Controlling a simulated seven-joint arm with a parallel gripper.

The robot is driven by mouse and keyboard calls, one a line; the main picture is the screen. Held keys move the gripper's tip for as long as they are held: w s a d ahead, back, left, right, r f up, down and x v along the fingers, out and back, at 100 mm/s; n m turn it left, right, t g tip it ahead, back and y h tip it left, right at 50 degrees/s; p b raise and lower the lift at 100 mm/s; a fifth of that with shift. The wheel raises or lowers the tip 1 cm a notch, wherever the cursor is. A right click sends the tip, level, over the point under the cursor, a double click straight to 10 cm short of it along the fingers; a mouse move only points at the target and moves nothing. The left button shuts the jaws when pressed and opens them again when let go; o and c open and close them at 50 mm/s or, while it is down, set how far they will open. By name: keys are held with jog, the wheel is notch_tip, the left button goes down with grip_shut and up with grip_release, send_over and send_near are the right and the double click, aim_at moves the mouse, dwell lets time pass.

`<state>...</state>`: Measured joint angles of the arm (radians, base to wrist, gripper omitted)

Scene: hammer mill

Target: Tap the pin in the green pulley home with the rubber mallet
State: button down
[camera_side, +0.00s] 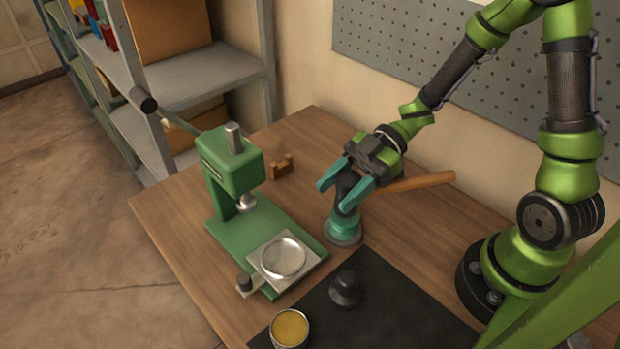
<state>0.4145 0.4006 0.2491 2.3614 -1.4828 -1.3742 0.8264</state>
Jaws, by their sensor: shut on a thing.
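My gripper (340,193), with teal fingers, is shut on the rubber mallet. The mallet's black head (346,181) sits between the fingers, and its wooden handle (424,181) sticks out to the right behind the gripper. The green pulley (343,226) appears to be the teal-green round piece on a grey base directly below the head, standing on the wooden bench. The head and fingertips overlap its top in this view, so I cannot tell whether they touch it. The pin is hidden or too small to make out.
A green press (232,158) with a round plate (283,257) stands to the left. A wooden cradle (282,168) is behind. Bare bench (310,135) shows at the back.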

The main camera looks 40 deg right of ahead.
dwell(0.4)
jog(key=shift+r, duration=2.15)
notch_tip(320, 180, down, 5)
jog(key=shift+r, duration=3.05)
